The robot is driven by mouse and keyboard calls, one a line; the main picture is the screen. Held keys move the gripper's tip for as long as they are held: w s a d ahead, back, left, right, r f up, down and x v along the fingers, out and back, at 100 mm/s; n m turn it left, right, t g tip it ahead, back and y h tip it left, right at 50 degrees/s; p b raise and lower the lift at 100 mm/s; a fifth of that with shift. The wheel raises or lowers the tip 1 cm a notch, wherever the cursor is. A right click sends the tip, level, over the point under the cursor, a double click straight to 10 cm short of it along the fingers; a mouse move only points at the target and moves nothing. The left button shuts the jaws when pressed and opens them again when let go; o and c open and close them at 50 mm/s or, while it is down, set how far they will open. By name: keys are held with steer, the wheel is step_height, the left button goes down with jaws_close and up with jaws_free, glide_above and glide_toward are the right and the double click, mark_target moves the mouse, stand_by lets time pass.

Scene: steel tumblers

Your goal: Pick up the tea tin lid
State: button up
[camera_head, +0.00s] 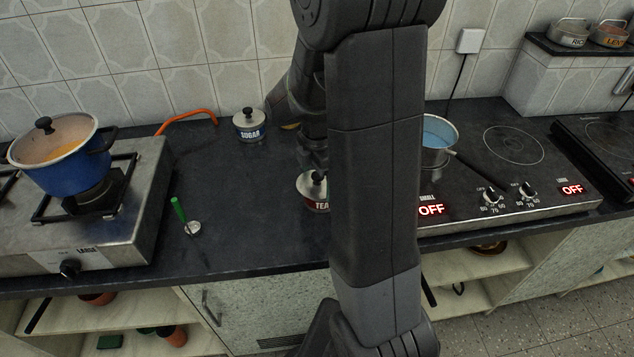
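The tea tin (320,207) stands on the dark counter at the centre, with a red label reading "TEA". Its right part is hidden behind my arm. The metal tea tin lid (307,181) sits on top of the tin. My gripper (317,172) points down right over the lid, at its knob. The fingertips are small, dark and partly covered by my arm, so I cannot tell whether they are open or closed around the knob.
A sugar tin (249,126) stands behind to the left. A green-handled tool (184,217) lies left on the counter. A blue pot (58,170) sits on the gas stove at far left. A saucepan (438,137) stands on the electric hob (515,190) at right.

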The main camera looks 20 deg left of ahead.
steer(key=c, duration=0.7)
steer(key=shift+o, duration=0.2)
